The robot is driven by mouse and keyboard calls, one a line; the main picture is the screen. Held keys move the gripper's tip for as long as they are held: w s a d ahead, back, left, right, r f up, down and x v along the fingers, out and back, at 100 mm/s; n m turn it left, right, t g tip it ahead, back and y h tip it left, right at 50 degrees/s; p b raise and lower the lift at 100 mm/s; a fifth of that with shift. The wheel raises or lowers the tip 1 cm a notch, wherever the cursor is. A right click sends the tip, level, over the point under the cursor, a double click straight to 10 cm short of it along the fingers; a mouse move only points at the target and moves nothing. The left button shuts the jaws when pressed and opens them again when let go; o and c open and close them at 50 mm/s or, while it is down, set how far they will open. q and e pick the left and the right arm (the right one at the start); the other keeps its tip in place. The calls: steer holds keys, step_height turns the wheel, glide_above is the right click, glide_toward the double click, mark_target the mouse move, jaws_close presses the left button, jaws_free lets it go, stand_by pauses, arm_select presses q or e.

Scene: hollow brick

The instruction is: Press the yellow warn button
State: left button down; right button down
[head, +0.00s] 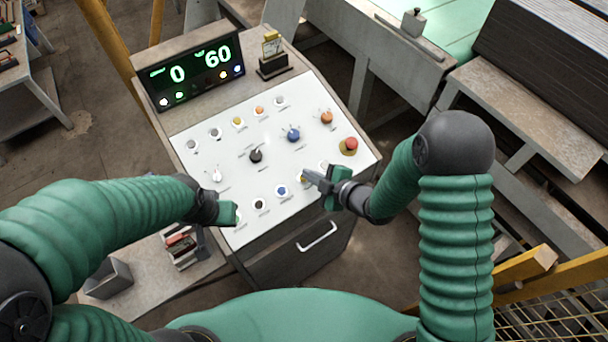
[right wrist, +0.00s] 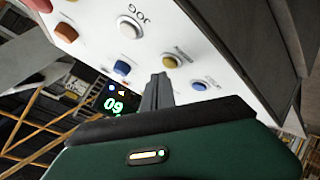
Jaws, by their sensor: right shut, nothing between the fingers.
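The yellow warn button (head: 302,179) is in the bottom row of the white sloped panel (head: 213,241). My right gripper (head: 309,177) is shut and empty, with its fingertips right by this button and partly covering it. In the right wrist view the yellow button (right wrist: 170,61) shows just beyond and right of the shut fingertips (right wrist: 160,78). I cannot tell whether they touch it. My left gripper (head: 231,212) is over the panel's lower left corner; its fingers do not show clearly.
A blue button (head: 281,190) and a white JOG button (right wrist: 130,28) flank the yellow one. A red mushroom button (head: 349,145) is at the panel's right edge. A display (head: 193,72) reads 0 and 60. A drawer handle (head: 318,237) is below the panel.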

steer(key=shift+r+p, duration=0.45)
steer(key=shift+r, duration=0.2)
steer(key=r, duration=0.1)
steer(key=r+p, duration=0.1)
steer(key=s+r+p, duration=0.1)
steer(key=shift+s+d+r, duration=0.1)
steer(key=shift+d+r, duration=0.2)
steer(key=shift+d, duration=0.1)
stand_by(0.3)
